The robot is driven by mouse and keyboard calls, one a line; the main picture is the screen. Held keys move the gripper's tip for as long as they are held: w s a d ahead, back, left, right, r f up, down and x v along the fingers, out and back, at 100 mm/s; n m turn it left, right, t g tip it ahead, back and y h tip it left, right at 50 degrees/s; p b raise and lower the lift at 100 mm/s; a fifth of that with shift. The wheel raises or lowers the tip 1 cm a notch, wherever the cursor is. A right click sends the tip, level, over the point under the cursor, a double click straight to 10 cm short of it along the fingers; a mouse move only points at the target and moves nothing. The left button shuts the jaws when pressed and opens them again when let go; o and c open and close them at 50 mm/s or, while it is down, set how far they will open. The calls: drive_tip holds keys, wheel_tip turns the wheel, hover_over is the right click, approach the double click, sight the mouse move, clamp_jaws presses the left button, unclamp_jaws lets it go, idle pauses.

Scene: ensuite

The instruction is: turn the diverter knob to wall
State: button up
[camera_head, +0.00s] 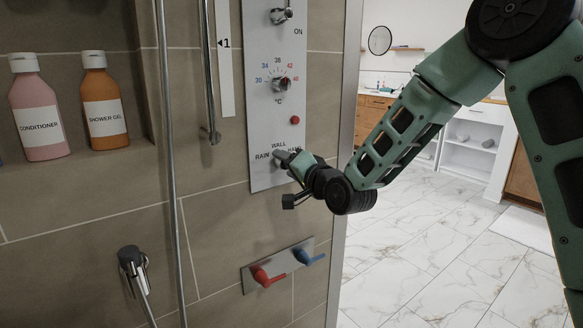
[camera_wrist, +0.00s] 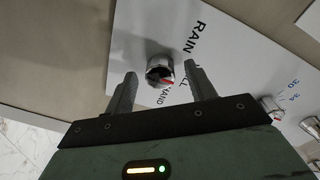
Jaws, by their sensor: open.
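The diverter knob (camera_wrist: 160,70) is a small round chrome knob with a red mark, low on the grey shower panel (camera_head: 262,130). RAIN, WALL and HAND are printed around it; a finger partly covers WALL in the wrist view. The red mark points to the lower right there, towards the WALL and HAND side; I cannot tell exactly which label it meets. My gripper (camera_wrist: 159,73) is open, with one finger on each side of the knob and gaps visible between them. In the head view, my gripper (camera_head: 287,159) is at the panel and hides most of the knob.
Above the knob are a red button (camera_head: 295,120) and a temperature dial (camera_head: 281,85). A hand-shower holder (camera_head: 132,260) is at lower left. Bottles stand in the niche.

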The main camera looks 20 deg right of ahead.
drive_tip(key=b+v, duration=1.1)
drive_tip(key=v, duration=0.6)
drive_tip(key=shift+s+b, duration=0.25)
drive_tip(key=shift+b, duration=0.15)
